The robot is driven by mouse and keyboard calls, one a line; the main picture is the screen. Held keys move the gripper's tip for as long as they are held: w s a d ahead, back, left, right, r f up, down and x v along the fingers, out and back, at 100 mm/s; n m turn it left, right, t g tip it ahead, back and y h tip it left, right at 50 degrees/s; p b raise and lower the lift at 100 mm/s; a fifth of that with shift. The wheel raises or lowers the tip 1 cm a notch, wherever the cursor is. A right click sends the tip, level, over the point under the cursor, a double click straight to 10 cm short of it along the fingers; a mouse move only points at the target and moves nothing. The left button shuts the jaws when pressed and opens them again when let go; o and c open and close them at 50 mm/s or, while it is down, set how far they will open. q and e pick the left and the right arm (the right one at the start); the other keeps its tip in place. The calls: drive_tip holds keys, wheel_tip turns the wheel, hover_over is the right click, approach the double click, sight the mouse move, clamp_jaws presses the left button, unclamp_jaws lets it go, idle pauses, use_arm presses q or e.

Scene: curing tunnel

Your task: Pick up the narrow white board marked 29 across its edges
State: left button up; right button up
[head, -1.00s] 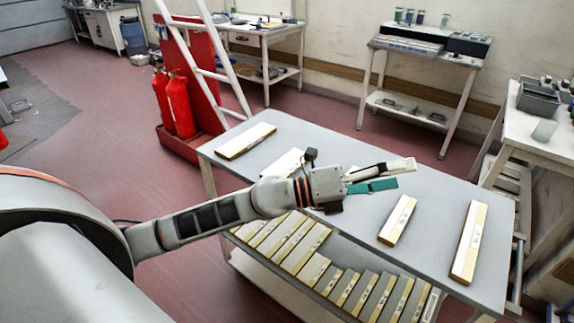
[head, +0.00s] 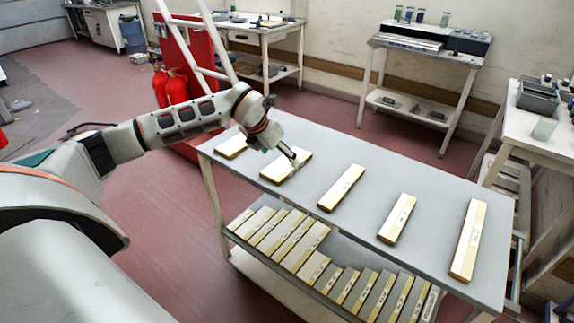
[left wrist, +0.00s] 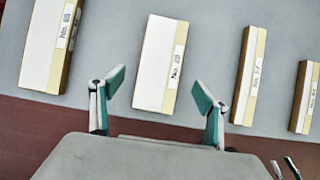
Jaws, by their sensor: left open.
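A white board with a cream strip (left wrist: 161,65) lies on the grey table top between two others. Its label is small and seems to read No. 29. It also shows in the head view (head: 278,172), second from the left. My left gripper (left wrist: 159,88) is open, with one teal-padded finger on each side of this board's near half in the left wrist view. In the head view the left gripper (head: 294,160) is over the board's right part. I cannot tell how high the fingertips are above the table.
On the grey table (head: 440,196), one board (head: 230,148) lies to the left and three more (head: 342,187) to the right, with gaps between them. Several boards (head: 300,246) rest on the lower shelf. A red stand with extinguishers (head: 176,88) is behind my arm.

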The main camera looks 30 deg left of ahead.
sight(286, 163)
use_arm(q)
drive_tip(key=x, duration=0.5)
drive_tip(key=shift+w+a+p, duration=0.1)
drive_tip(key=shift+w+p, duration=0.2)
drive_tip(key=shift+p, duration=0.05)
drive_tip(key=c, duration=1.2)
